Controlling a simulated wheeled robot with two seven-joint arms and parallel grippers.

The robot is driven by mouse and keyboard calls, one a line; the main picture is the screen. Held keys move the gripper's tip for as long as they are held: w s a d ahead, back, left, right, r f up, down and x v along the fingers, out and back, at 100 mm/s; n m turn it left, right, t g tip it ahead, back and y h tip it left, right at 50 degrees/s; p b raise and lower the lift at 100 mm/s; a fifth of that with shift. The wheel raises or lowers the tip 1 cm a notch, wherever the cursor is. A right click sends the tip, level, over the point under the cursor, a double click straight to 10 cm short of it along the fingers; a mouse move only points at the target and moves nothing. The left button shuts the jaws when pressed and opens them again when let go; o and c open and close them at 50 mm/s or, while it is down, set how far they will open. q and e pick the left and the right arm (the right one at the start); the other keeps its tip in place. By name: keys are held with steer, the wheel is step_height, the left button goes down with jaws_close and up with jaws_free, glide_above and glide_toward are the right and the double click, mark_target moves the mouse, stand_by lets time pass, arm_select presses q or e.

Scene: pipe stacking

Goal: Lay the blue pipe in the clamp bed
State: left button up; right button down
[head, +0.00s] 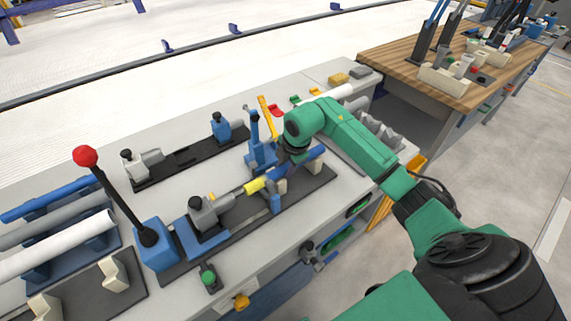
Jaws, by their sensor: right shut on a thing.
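The blue pipe (314,153) lies slantwise over the clamp bed (236,229), partly hidden by my right gripper. A yellow section (255,186) is in line with its left end, beside the grey clamp head (210,212). My right gripper (292,160) comes down from above and is shut on the blue pipe; its fingertips are mostly hidden by its own wrist. The pipe is close above or on the bed's supports (281,187); I cannot tell if it touches them. My left gripper is out of view.
A red-knobbed lever (86,157) stands up at the left end of the bed. A rack at far left holds several pipes, including a white one (58,246). A second clamp fixture (184,158) lies behind. A wooden table (441,60) stands at upper right.

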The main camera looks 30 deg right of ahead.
steer(key=shift+s+f, duration=0.1)
steer(key=shift+c, duration=2.1)
jaws_free()
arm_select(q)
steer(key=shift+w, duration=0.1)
